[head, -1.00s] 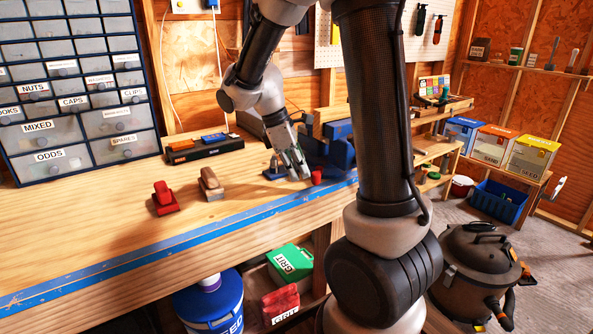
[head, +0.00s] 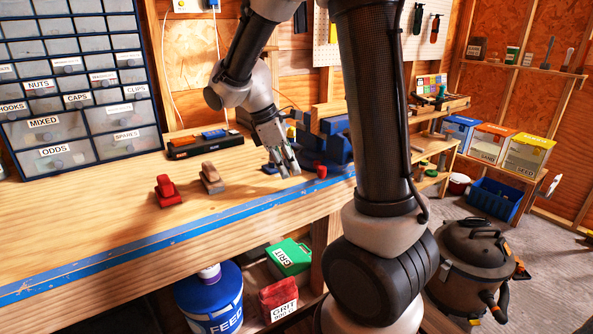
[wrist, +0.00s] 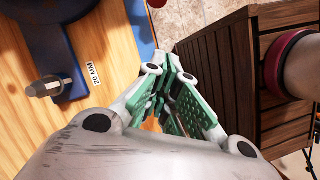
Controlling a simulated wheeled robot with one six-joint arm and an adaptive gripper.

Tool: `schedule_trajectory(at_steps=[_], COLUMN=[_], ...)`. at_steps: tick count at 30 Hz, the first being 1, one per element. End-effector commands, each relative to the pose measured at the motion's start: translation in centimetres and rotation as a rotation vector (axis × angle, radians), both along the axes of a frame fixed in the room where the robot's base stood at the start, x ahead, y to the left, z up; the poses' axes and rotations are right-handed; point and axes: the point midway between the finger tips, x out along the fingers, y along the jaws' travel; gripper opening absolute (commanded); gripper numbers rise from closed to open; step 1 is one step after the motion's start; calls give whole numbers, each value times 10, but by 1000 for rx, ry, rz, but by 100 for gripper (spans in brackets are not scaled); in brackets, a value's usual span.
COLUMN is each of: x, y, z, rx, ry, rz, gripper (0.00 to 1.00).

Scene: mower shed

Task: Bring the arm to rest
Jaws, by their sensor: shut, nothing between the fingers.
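My arm reaches over the wooden workbench (head: 100,235) in the head view. My gripper (head: 290,172) hangs above the bench near its blue front edge, pointing down and slightly right. In the wrist view my gripper (wrist: 170,85) shows green-padded fingers, shut with nothing between them. A blue vise (head: 335,145) stands just behind and to the right of it. A small red cylindrical part (head: 321,171) is right beside the fingertips.
A red block (head: 167,190) and a brown block (head: 211,179) stand on the bench to the left. A charger-like black tray (head: 205,145) lies behind them. Labelled drawers (head: 75,90) fill the left. A shop vacuum (head: 475,265) stands on the floor at right.

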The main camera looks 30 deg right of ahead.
Motion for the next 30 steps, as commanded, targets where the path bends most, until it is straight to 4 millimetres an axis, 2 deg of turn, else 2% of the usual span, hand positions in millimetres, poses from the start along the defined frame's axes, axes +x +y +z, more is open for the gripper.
schedule_trajectory(at_steps=[1,6,13,20,25,27,30], x=[3,7,9,9,13,6,-21], y=[5,18,29,31,34,39,42], z=[15,52,82,87,83,68,60], rx=[1,1,1,-1,0,10,57], ry=[-12,-10,-7,-5,-59,-87,-174], rz=[3,1,1,-1,-104,-207,-403], gripper=[0,0,0,0,0,0,0])
